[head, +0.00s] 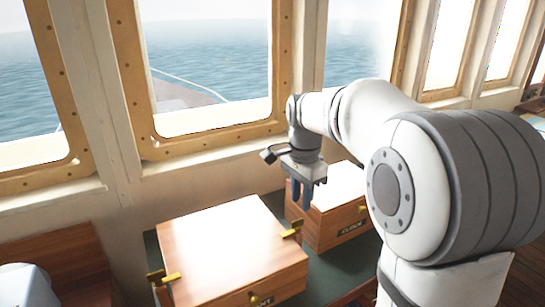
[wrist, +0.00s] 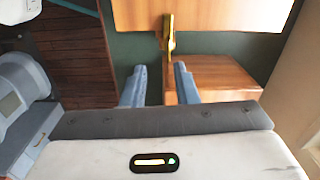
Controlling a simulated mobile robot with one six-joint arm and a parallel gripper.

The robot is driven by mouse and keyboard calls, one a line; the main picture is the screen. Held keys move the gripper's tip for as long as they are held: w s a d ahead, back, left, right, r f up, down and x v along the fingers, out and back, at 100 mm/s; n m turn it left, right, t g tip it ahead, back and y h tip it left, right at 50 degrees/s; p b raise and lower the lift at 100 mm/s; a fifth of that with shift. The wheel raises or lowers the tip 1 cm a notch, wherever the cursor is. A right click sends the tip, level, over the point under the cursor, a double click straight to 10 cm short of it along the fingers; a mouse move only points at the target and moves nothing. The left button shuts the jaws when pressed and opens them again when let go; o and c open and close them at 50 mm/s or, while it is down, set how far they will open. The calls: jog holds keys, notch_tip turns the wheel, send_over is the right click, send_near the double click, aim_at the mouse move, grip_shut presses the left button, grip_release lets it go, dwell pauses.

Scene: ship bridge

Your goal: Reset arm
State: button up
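My gripper (head: 301,190) hangs with its fingers pointing down, above the gap between two wooden boxes. In the wrist view my gripper (wrist: 159,85) shows its two blue-grey fingers spread apart with nothing between them. The nearer wooden box (head: 230,250) has a bright top and brass fittings. The second wooden box (head: 345,222) stands behind and to the right, with a dark label on its front, partly hidden by my arm. A brass latch (wrist: 168,35) on a box edge lies just beyond the fingertips in the wrist view.
Both boxes stand on a dark green tabletop (head: 318,270). Wood-framed windows (head: 208,60) and the wall are close behind. A pale blue-grey object (head: 25,285) is at the lower left. Wooden floor (wrist: 68,50) shows beside the table in the wrist view.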

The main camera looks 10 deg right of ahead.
jog(key=s+d+f+n+t, duration=0.1)
jog(key=s+f+n, duration=0.2)
jog(key=s+n, duration=0.3)
jog(key=s+f+n+t, duration=0.1)
jog(key=s+f+n, duration=0.2)
jog(key=s, duration=1.2)
jog(key=n, duration=0.3)
jog(key=shift+s+d+n+t, duration=0.3)
jog(key=shift+s+d+t, duration=0.05)
jog(key=shift+t, duration=0.05)
